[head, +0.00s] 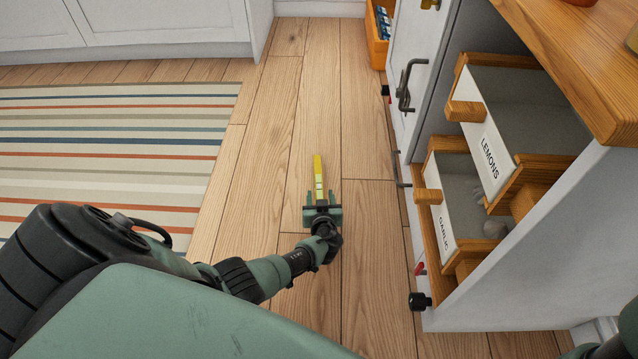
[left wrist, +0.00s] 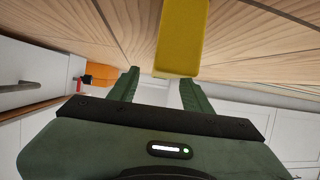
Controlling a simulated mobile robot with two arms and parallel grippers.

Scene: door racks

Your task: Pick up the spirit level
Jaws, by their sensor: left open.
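The yellow spirit level (head: 318,170) lies on the wooden floor in the middle of the head view, its long side pointing away from me. My left gripper (head: 321,196) is at its near end, with one finger on each side of it. The fingers are open and apart from it as far as I can see. In the left wrist view the yellow level (left wrist: 182,38) comes down from the top edge, with its end near the open fingers of the left gripper (left wrist: 160,88). My right gripper is not in view.
A cabinet on the right has two pulled-out drawers, LEMONS (head: 492,150) and GARLIC (head: 447,222). A striped rug (head: 110,150) lies on the left. An orange crate (head: 377,45) stands at the back. The floor around the level is clear.

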